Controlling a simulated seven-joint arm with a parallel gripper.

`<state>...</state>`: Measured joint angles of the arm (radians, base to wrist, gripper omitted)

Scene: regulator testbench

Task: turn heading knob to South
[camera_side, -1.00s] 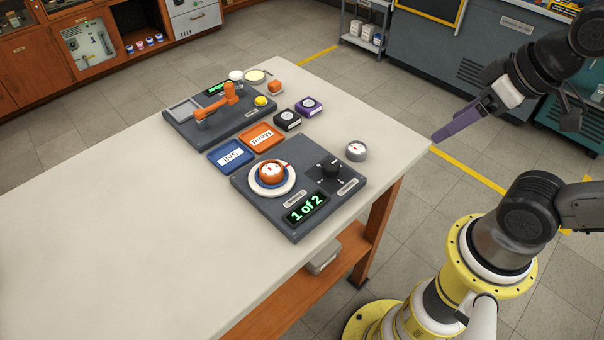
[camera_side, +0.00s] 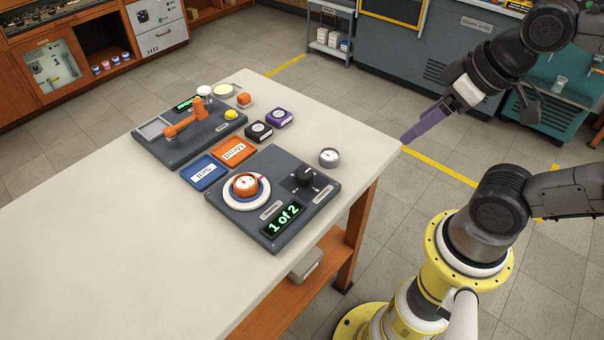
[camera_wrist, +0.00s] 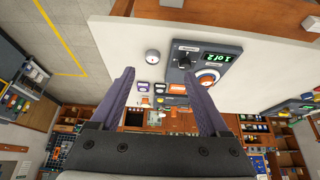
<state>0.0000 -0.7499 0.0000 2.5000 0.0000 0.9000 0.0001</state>
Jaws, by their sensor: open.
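A black knob (camera_side: 303,175) stands on the dark grey panel (camera_side: 230,214) near the right end of the table, with small white marks around it. I cannot read its label or tell where it points. The knob also shows in the wrist view (camera_wrist: 184,61). Beside it on the panel an orange-sided dial (camera_side: 246,187) with a white face sits on a white disc. A green display (camera_side: 284,219) reads "1 of 2". My gripper (camera_side: 405,138) with purple fingers is open and empty, out by the table's right corner and apart from the knob. Its fingers frame the wrist view (camera_wrist: 155,74).
A grey round gauge (camera_side: 329,158) stands just behind the panel's right corner. Blue (camera_side: 205,173) and orange (camera_side: 233,151) trays lie behind the panel. A second panel (camera_side: 184,146) carries an orange lever (camera_side: 181,126). The table's left part (camera_side: 90,240) is clear.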

